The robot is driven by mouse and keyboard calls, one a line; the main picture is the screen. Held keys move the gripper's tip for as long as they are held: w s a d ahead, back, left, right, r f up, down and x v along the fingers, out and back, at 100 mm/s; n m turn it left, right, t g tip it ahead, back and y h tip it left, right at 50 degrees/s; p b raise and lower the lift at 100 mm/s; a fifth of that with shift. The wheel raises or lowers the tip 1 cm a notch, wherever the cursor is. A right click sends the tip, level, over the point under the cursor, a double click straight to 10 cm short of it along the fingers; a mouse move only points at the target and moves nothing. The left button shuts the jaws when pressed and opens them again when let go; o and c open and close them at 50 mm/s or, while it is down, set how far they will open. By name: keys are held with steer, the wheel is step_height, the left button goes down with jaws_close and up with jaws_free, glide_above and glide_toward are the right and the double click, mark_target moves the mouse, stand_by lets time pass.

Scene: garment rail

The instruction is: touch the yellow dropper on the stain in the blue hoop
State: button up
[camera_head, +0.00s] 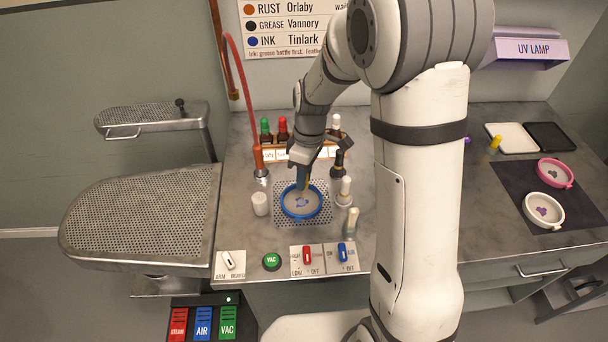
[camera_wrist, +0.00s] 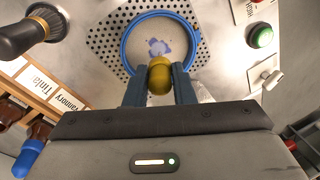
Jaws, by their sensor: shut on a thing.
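The blue hoop (camera_head: 284,207) lies on the perforated plate of the bench and frames pale cloth with a blue-violet stain (camera_head: 302,202). The hoop (camera_wrist: 127,47) and the stain (camera_wrist: 158,48) also show in the wrist view. My gripper (camera_wrist: 160,82) is shut on the yellow dropper (camera_wrist: 160,74), whose rounded end sits between the two fingers. In the head view, my gripper (camera_head: 303,170) is above the back part of the hoop, with the dropper pointing down. The dropper's tip is hidden in the wrist view, and I cannot tell whether it touches the cloth.
A labelled bottle rack (camera_head: 270,148) stands behind. A white cup (camera_head: 260,204) is left of the hoop. White and pink hoops (camera_head: 530,212) lie far right.

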steer(key=shift+f+b, duration=0.55)
steer(key=shift+f, duration=0.05)
stand_by(1.6)
steer(key=shift+r+p, duration=2.3)
steer(key=shift+r, duration=1.3)
